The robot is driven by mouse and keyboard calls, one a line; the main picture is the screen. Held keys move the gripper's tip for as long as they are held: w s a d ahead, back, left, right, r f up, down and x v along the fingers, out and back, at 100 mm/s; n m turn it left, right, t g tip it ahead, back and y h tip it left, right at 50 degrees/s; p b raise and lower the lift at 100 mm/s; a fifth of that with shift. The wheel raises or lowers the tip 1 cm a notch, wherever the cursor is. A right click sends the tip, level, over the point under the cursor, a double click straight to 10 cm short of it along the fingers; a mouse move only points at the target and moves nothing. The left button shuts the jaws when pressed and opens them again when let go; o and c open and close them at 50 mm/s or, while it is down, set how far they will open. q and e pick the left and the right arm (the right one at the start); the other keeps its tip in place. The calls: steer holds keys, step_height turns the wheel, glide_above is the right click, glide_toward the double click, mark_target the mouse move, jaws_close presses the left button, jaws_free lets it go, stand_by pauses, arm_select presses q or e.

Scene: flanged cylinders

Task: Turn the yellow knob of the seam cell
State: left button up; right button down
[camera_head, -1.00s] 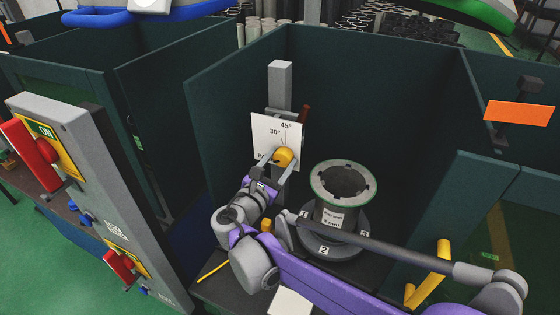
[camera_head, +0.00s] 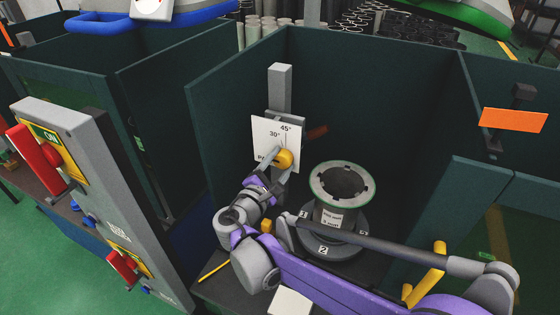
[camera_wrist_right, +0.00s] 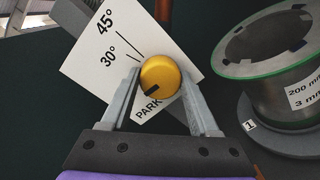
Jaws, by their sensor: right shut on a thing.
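The yellow knob (camera_head: 285,158) sits on a white dial plate (camera_head: 263,132) marked 45°, 30° and PARK, on a grey post (camera_head: 280,85) inside the dark green booth. My right gripper (camera_head: 277,165) is shut on the knob from the front, one finger on either side. In the right wrist view, the knob (camera_wrist_right: 160,74) lies between the fingertips (camera_wrist_right: 160,86), and its dark mark points to the lower left, towards PARK. A dark red bar (camera_head: 317,132) sticks out tilted behind the plate. My left gripper is not in view.
A grey flanged cylinder (camera_head: 340,182) with a green rim stands on a numbered round base right of the gripper. Booth walls (camera_head: 375,95) enclose the back and sides. A grey panel with red switches (camera_head: 37,155) stands at left, a yellow handle (camera_head: 427,275) at lower right.

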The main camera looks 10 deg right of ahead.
steer(key=m+p, duration=0.1)
steer(key=m, duration=0.3)
steer(key=m+p, duration=0.1)
steer(key=m, duration=0.3)
steer(key=shift+r+m, duration=0.1)
steer(key=shift+m, duration=0.3)
steer(key=m+p, duration=0.1)
steer(key=m, duration=0.3)
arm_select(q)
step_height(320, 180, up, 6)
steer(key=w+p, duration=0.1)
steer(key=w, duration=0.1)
arm_select(e)
steer(key=shift+m+y, duration=0.3)
steer(key=shift+m, duration=1.5)
steer(key=shift+c, duration=0.6)
jaws_free()
